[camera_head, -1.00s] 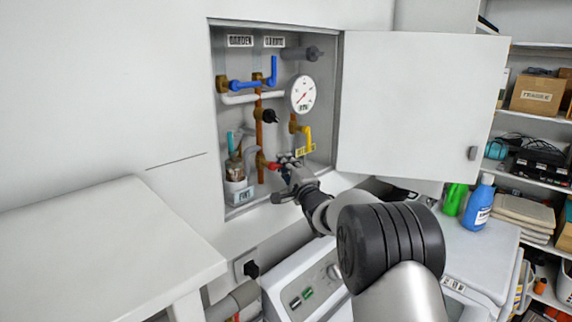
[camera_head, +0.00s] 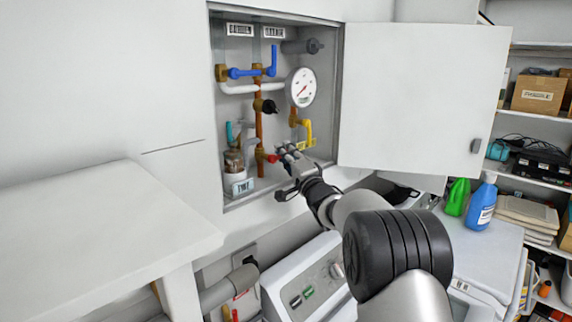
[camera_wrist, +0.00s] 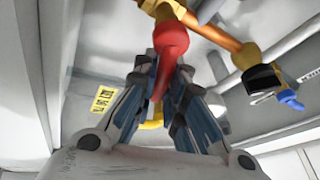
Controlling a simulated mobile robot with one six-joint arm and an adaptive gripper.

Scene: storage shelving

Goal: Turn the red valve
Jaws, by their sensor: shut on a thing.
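The red valve handle (camera_wrist: 172,40) shows large in the wrist view, on a brass fitting of a copper pipe. My gripper (camera_wrist: 167,85) is shut on the red handle, with its fingers on either side of it. In the head view a small piece of the red valve (camera_head: 271,158) shows at the tip of my gripper (camera_head: 287,153), low inside the open wall cabinet. The rest of the handle is hidden behind the fingers there.
The cabinet also holds blue levers (camera_head: 245,72), a round gauge (camera_head: 301,87), a yellow lever (camera_head: 307,133), a black knob (camera_head: 269,107) and a jar with tools (camera_head: 233,161). Its open door (camera_head: 420,95) stands to the right. A white tabletop (camera_head: 95,225) is at left.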

